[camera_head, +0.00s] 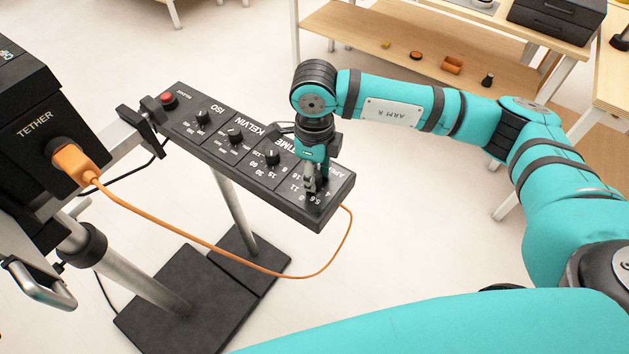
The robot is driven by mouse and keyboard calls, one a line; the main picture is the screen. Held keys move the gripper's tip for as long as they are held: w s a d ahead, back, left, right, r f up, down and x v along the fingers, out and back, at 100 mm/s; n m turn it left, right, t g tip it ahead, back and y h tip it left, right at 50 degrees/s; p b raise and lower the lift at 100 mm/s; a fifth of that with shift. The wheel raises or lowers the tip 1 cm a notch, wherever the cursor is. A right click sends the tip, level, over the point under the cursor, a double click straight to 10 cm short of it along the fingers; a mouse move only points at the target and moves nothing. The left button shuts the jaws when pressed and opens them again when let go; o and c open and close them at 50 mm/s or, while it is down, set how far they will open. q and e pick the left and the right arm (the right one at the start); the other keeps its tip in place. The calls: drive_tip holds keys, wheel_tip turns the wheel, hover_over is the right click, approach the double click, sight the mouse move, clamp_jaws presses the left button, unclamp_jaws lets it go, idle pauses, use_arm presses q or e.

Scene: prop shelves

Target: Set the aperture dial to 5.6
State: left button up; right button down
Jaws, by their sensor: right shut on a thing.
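A black control panel (222,152) on a stand carries a row of knobs labelled ISO, KELVIN, TIME and, at the right end, the aperture dial's section, with printed numbers including 4, 5.6, 8 and 11. My right gripper (311,188) points down over the aperture section and is shut on the aperture dial. The gripper hides most of the dial and its pointer, so its setting cannot be read. The ISO knob (202,117), KELVIN knob (235,137) and TIME knob (272,157) are uncovered. My left gripper is not in view.
A red button (168,100) sits at the panel's left end. A black box marked TETHER (40,125) stands at left, with an orange plug (75,160) and cable (215,248) looping below the panel. A wooden shelf (360,40) with small items stands behind.

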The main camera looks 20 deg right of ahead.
sight(315, 174)
drive_tip(key=shift+n+b, duration=1.05)
drive_tip(key=shift+n, duration=0.15)
drive_tip(key=c, duration=1)
unclamp_jaws()
drive_tip(key=shift+o, duration=0.2)
drive_tip(key=shift+r, duration=0.1)
wheel_tip(315, 174, up, 12)
